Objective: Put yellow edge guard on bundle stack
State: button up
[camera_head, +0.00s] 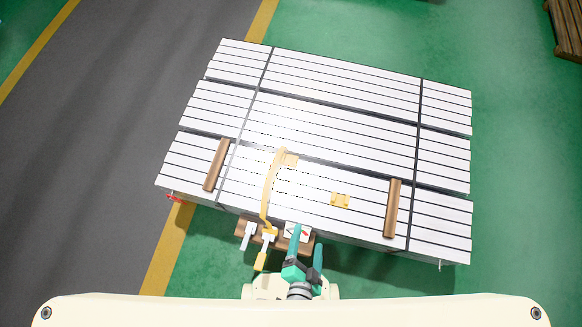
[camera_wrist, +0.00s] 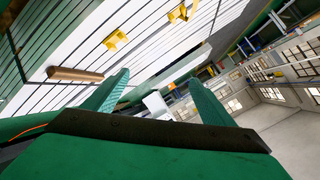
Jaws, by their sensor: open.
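The bundle stack (camera_head: 330,135) is a wide block of white profiles with dark straps across it. A small yellow edge guard (camera_head: 340,200) lies on its top near the front, right of centre. It also shows in the wrist view (camera_wrist: 115,40). A second yellow piece (camera_head: 290,159) lies farther left on the top, at the upper end of a yellow band; a yellow piece also shows at the top of the wrist view (camera_wrist: 178,13). My gripper (camera_head: 306,240) is open at the stack's front edge, apart from both pieces. Its teal fingers (camera_wrist: 158,88) spread with nothing gripped.
Two brown wooden bars (camera_head: 216,165) (camera_head: 393,208) lie on the stack. The yellow band (camera_head: 270,190) hangs over the front edge. A brown wooden stand (camera_head: 240,225) with white and yellow items is beside my gripper. Green floor (camera_head: 520,150) is clear at right.

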jog(key=a+r+n+t+y, duration=0.1)
jog(key=a+r+n, duration=0.1)
jog(key=r+n, duration=0.3)
jog(key=a+r+n+t+y, duration=0.1)
jog(key=r+n, duration=0.5)
jog(key=r, duration=0.8)
jog(key=shift+w+a+t, duration=0.2)
jog(key=shift+a+t, duration=0.6)
jog(key=shift+a, duration=0.35)
